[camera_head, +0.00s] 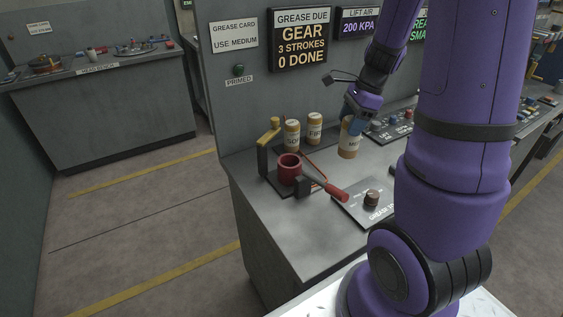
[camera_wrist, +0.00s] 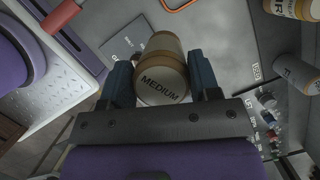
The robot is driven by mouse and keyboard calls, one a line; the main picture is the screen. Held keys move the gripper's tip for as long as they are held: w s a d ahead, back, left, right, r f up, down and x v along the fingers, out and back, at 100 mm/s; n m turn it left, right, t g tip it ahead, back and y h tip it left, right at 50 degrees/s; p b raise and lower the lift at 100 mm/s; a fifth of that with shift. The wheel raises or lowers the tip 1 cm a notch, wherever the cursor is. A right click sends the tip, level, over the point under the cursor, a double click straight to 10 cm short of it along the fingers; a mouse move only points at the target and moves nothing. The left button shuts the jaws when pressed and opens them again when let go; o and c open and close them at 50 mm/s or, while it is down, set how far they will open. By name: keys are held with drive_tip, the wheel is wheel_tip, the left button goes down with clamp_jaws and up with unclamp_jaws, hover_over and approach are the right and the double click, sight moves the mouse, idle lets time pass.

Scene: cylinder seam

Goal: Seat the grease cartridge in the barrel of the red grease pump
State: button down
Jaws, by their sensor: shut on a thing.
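The cartridge labelled MEDIUM (camera_wrist: 162,84) is a cream cylinder with brown bands, held between the two fingers of my gripper (camera_wrist: 163,80). In the head view the cartridge (camera_head: 349,143) is upright near the bench top; I cannot tell whether it touches the bench. My gripper (camera_head: 352,115) is above it, shut on it. The red grease pump's barrel (camera_head: 289,170) stands to the left, open at the top, with a red-ended lever (camera_head: 337,194) reaching to the right. No cartridge shows in the barrel.
Two similar cartridges stand at the back, a left one (camera_head: 292,136) and a right one (camera_head: 315,128). A yellow-topped post (camera_head: 270,134) rises left of the barrel. A sign (camera_head: 300,38) reads GEAR, 3 STROKES, 0 DONE.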

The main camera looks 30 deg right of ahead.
drive_tip(key=w+a+f, duration=0.5)
drive_tip(key=w+a, duration=0.5)
drive_tip(key=a, duration=0.2)
drive_tip(key=shift+a, duration=0.15)
drive_tip(key=c, duration=0.7)
unclamp_jaws()
drive_tip(key=o, duration=0.4)
drive_tip(key=shift+f, duration=0.1)
drive_tip(key=shift+c, duration=0.2)
